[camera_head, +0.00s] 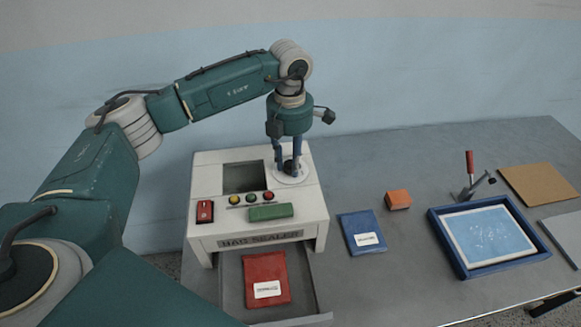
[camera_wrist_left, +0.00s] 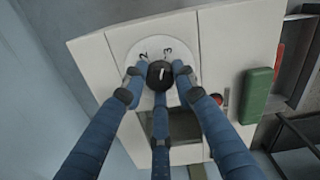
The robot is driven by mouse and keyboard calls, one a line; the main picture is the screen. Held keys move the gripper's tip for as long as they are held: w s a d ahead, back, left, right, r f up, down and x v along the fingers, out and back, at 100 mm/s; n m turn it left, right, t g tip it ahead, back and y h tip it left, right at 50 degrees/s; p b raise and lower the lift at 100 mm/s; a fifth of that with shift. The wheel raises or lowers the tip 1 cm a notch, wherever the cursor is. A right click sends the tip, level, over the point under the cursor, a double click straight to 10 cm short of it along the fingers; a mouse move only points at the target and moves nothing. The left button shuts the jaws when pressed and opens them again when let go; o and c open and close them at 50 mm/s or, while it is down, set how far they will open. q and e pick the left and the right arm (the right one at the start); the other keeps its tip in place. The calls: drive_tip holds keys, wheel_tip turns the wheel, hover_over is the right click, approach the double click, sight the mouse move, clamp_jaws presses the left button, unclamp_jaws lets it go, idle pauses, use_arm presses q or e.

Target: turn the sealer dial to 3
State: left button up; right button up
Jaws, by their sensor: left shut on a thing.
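The bag sealer (camera_head: 210,178) is a white box on the table in the head view. Its black dial knob (camera_wrist_left: 160,74) sits on a round white plate (camera_wrist_left: 130,62) marked with numbers; a 2 and a 3 show in the left wrist view. A short white mark on the knob points up the picture, roughly toward the 3; its exact alignment is hard to tell. My left gripper (camera_head: 289,163) reaches down from above, its blue fingers shut around the knob. The fingers hide part of the plate and any other numbers. My right gripper is not in view.
The sealer top has a dark opening (camera_head: 244,177), a red switch (camera_head: 205,211), coloured buttons (camera_head: 251,197) and a green block (camera_head: 270,212). A red pouch (camera_head: 266,279) lies in front. A blue pouch (camera_head: 361,232), orange block (camera_head: 398,199) and blue tray (camera_head: 462,268) stand right.

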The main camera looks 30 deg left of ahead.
sight(288, 164)
use_arm(q)
drive_tip(key=shift+s+f+m+b, duration=0.15)
drive_tip(key=shift+m+b, duration=0.5)
drive_tip(key=shift+m, duration=0.45)
drive_tip(key=shift+a, duration=0.1)
drive_tip(key=o, duration=1.2)
drive_tip(key=shift+c, duration=0.2)
wheel_tip(288, 164, up, 12)
drive_tip(key=shift+r, duration=0.2)
drive_tip(key=shift+s+a+f, duration=0.1)
